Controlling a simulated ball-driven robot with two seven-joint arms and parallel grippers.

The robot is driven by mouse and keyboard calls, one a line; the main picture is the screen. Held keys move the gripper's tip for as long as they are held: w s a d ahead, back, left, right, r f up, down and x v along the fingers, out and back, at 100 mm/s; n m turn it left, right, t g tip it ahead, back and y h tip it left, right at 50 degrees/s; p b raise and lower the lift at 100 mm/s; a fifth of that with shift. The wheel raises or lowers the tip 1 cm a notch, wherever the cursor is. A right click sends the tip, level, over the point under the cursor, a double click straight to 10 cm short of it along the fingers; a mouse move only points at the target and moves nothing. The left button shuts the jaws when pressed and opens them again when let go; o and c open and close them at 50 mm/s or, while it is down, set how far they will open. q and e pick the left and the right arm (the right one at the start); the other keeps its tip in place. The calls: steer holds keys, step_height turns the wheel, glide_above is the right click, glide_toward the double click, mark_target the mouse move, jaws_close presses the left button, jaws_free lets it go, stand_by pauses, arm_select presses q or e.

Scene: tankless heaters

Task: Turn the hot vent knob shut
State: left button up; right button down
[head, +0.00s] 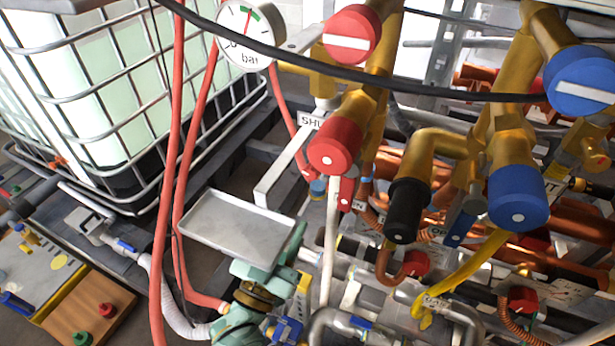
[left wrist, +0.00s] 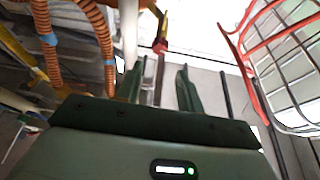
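A red round knob (head: 333,145) with a white dot sits on the brass hot-side pipework in the head view, beside a label partly reading SHUT (head: 312,121). Above it is another red knob (head: 351,34) with a white bar. I cannot tell for sure which red part is the hot vent knob. My green left gripper (head: 292,246) is low and left of the lower red knob, apart from it. In the left wrist view its two fingers (left wrist: 158,88) stand apart with nothing clearly held. A small red part (left wrist: 160,46) shows beyond them. My right gripper is not in view.
A pressure gauge (head: 246,36) and red hoses (head: 172,130) are left of the knobs. A caged tank (head: 90,90) stands further left. Blue knobs (head: 518,195) and a black knob (head: 405,210) crowd the right. A dark cable (head: 400,88) crosses the upper view.

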mark_target(309, 176)
arm_select(q)
steer(key=b+x, duration=0.2)
steer(key=x, duration=0.8)
steer(key=shift+w, duration=0.2)
steer(key=shift+w+d+r, duration=0.1)
steer(key=shift+w+r, duration=0.1)
steer(key=c, duration=0.7)
